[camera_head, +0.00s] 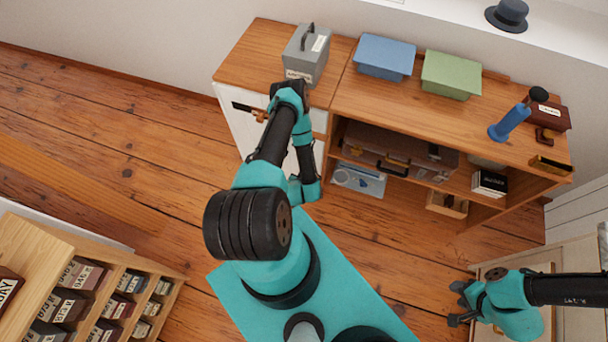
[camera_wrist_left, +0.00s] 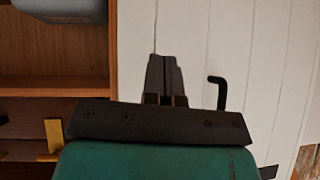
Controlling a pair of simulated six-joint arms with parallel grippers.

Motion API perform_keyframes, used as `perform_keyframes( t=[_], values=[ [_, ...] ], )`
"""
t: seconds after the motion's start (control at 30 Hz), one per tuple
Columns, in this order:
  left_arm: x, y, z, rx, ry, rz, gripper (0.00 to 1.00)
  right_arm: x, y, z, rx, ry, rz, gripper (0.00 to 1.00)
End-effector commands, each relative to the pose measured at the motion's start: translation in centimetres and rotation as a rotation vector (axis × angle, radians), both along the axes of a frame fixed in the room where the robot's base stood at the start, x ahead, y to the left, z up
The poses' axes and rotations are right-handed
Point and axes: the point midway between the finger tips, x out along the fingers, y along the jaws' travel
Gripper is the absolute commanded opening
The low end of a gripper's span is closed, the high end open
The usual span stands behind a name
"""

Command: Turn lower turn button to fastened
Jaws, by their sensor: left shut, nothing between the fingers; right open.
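My left gripper (camera_wrist_left: 163,62) is shut and empty in the left wrist view, its fingers in front of a white panelled door (camera_wrist_left: 200,35). A black L-shaped piece (camera_wrist_left: 221,92) stands out just right of the fingers, apart from them; I cannot tell if it is the lower turn button. In the head view the left arm reaches the white cabinet front (camera_head: 238,127), where its fingertips are hard to make out. A dark bar with a copper-coloured piece (camera_head: 259,116) shows beside them. My right gripper (camera_head: 459,303) is open and empty at the lower right.
The cabinet's wooden top (camera_head: 340,98) holds a grey box (camera_head: 306,54), a blue bin (camera_head: 384,56) and a green bin (camera_head: 451,74). Its open shelves lie right of the white front. A wooden rack (camera_head: 110,300) stands lower left. The floor left of the cabinet is clear.

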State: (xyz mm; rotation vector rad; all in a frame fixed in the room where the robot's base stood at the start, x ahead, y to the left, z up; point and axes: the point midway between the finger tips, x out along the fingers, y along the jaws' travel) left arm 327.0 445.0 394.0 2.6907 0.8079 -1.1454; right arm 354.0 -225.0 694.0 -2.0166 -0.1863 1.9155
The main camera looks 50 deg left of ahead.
Motion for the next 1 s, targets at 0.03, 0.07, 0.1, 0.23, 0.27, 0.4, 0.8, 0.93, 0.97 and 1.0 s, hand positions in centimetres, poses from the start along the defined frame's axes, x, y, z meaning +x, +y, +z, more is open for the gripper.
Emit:
perform_keyframes(
  t=[0.03, 0.07, 0.1, 0.23, 0.27, 0.4, 0.8, 0.93, 0.97, 1.0],
  values=[
    [0.0, -0.1, 0.2, 0.007, 0.013, -0.008, 0.00, 0.0, 0.0, 0.0, 0.000, 0.000, 0.000, 0.43],
    [0.0, -0.2, 0.3, 0.010, 0.019, -0.009, 0.00, 0.0, 0.0, 0.0, 0.000, 0.000, 0.000, 0.43],
    [-0.1, -0.2, 0.3, 0.012, 0.022, -0.009, 0.00, 0.0, 0.0, 0.0, 0.000, 0.000, 0.000, 0.43],
    [-0.1, -0.1, 0.3, 0.012, 0.021, -0.008, 0.00, 0.0, 0.0, 0.0, 0.000, 0.000, 0.000, 0.43],
    [-0.1, -0.1, 0.3, 0.013, 0.020, -0.009, 0.00, 0.0, 0.0, 0.0, 0.000, 0.000, 0.000, 0.43],
    [0.0, -0.1, 0.2, 0.013, 0.019, -0.008, 0.00, 0.0, 0.0, 0.0, 0.000, 0.000, 0.000, 0.43],
    [2.1, 1.6, -2.5, 0.012, 0.017, -0.007, 0.00, 0.0, 0.0, 0.0, 0.000, 0.000, 0.000, 0.43],
    [3.3, 2.5, -3.9, 0.012, 0.017, -0.007, 0.00, 0.0, 0.0, 0.0, 0.000, 0.000, 0.000, 0.43],
    [3.6, 2.7, -4.2, 0.014, 0.016, -0.006, 0.00, 0.0, 0.0, 0.0, 0.000, 0.000, 0.000, 0.43],
    [3.9, 2.9, -4.7, 0.012, 0.017, -0.007, 0.00, 0.0, 0.0, 0.0, 0.000, 0.000, 0.000, 0.43]
  ],
)
